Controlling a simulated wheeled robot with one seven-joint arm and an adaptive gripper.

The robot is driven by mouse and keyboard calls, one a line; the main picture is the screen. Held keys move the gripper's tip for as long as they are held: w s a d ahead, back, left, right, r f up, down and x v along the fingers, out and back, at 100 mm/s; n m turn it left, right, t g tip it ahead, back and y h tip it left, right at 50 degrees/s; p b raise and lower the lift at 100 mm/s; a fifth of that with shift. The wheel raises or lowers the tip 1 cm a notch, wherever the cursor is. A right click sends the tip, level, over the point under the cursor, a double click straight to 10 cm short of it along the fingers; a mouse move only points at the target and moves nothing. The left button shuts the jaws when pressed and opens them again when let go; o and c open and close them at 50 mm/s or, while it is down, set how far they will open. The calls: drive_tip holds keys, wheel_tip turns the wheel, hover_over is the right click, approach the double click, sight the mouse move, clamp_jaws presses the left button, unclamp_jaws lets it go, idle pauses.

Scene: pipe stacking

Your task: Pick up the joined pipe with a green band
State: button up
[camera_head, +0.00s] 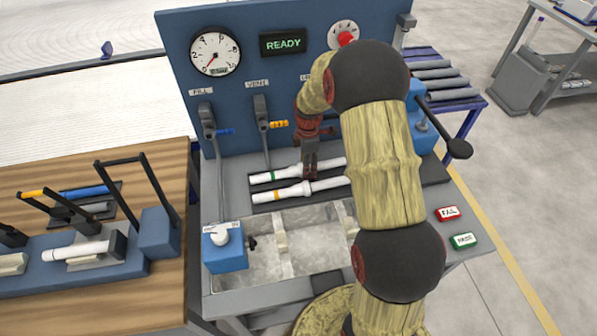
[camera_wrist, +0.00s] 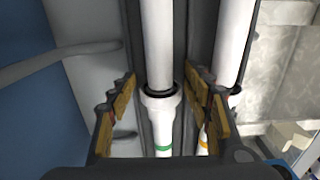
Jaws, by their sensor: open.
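The joined pipe with a green band (camera_head: 287,174) is white and lies in the rear groove of a dark rack on the test bench. In the wrist view the green-banded pipe (camera_wrist: 161,118) runs lengthwise between my finger pads, its collar level with them. My gripper (camera_head: 310,174) is open, pointing down over this pipe in the head view; the wrist view shows my gripper (camera_wrist: 160,112) with a finger on each side. The second white pipe, with an orange band (camera_head: 290,192), lies parallel in front; it also shows right of my right finger in the wrist view (camera_wrist: 233,45).
A grey basin (camera_head: 262,262) lies in front of the rack, with a blue valve block (camera_head: 225,247) at its left. A blue panel with gauge (camera_head: 215,51) and valve handles stands behind. A wooden bench (camera_head: 155,165) is at left. My arm hides the rack's right part.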

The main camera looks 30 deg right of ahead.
drive_tip(key=shift+c, duration=1.2)
drive_tip(key=c, duration=0.7)
drive_tip(key=shift+c, duration=0.3)
